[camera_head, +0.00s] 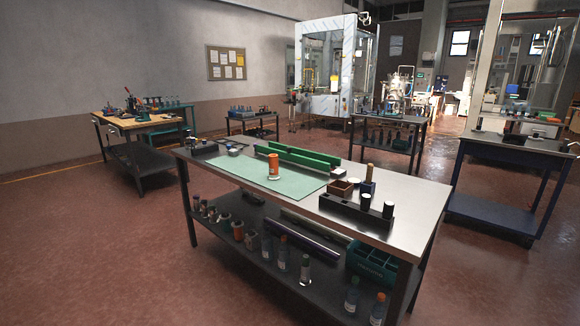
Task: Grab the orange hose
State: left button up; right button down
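A short orange cylinder (273,164) stands upright on the pale green mat (229,173) on the near workbench (414,191). It has a pale base and a dark marking on its side. It is the most clearly orange thing on the benchtop, but I cannot tell whether it is the hose. A smaller orange-topped item (238,229) stands on the bench's lower shelf. Neither of my grippers is in view, and nothing in view is held.
Green rails (306,158) lie behind the orange cylinder. A black holder (349,212) with dark cylinders stands to its right. Small dark items (203,148) sit at the left end. Bottles and a green crate (371,266) fill the lower shelf. Red floor surrounds the bench.

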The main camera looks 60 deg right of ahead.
aim_at(273, 158)
jog(key=i+z, duration=0.1)
jog(key=z, duration=2.45)
